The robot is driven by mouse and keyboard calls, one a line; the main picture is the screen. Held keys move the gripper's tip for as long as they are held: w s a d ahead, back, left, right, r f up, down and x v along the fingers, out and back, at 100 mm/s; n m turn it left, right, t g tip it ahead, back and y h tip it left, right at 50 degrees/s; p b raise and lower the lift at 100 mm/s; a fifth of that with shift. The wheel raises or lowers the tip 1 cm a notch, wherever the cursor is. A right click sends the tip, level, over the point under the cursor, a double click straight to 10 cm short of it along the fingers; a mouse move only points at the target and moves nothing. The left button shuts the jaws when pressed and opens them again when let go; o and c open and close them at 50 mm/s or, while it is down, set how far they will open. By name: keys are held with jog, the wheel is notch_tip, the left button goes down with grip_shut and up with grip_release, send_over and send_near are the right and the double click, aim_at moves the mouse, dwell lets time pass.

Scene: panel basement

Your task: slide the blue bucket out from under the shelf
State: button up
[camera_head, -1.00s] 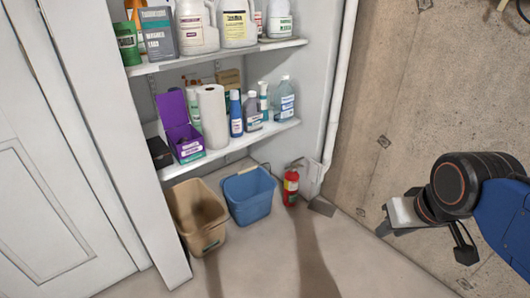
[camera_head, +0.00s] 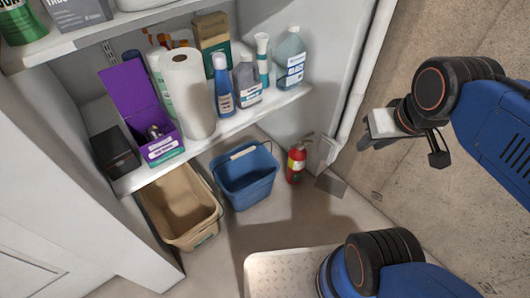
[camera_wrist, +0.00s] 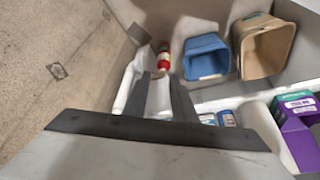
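The blue bucket (camera_head: 246,182) stands upright on the floor, below the lower shelf and near its right end. Its opening faces up, and its handle with a pale grip (camera_head: 243,152) lies by the back rim. In the wrist view the blue bucket (camera_wrist: 206,58) shows beyond my fingers, between the red extinguisher and the tan bin. My gripper (camera_head: 366,142) is in the air to the right of the bucket, well apart from it and near the concrete wall. In the wrist view its two dark fingers (camera_wrist: 162,85) stand apart with nothing between them.
A tan bin (camera_head: 177,210) stands left of the bucket. A red fire extinguisher (camera_head: 297,160) stands right of it. The white shelf (camera_head: 240,117) above holds bottles, a paper roll and a purple box. Floor in front is partly open; my base shows at the bottom.

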jog(key=n+g, duration=0.4)
jog(key=n, duration=1.9)
send_over(266, 178)
jog(key=s, duration=0.1)
notch_tip(266, 178, down, 37)
jog(key=shift+d+f+n, duration=0.15)
jog(key=shift+f+n, duration=0.15)
jog(key=shift+f, duration=0.2)
jog(key=shift+w+a+f, duration=0.1)
jog(key=shift+w+f, duration=0.05)
jog(key=shift+f, duration=2.2)
jog(key=shift+w+a+f, duration=0.1)
jog(key=shift+w+f, duration=0.1)
jog(key=shift+f, duration=2.15)
jog(key=shift+w+a+f, duration=0.1)
jog(key=shift+w+f, duration=0.05)
jog(key=shift+f, duration=2.2)
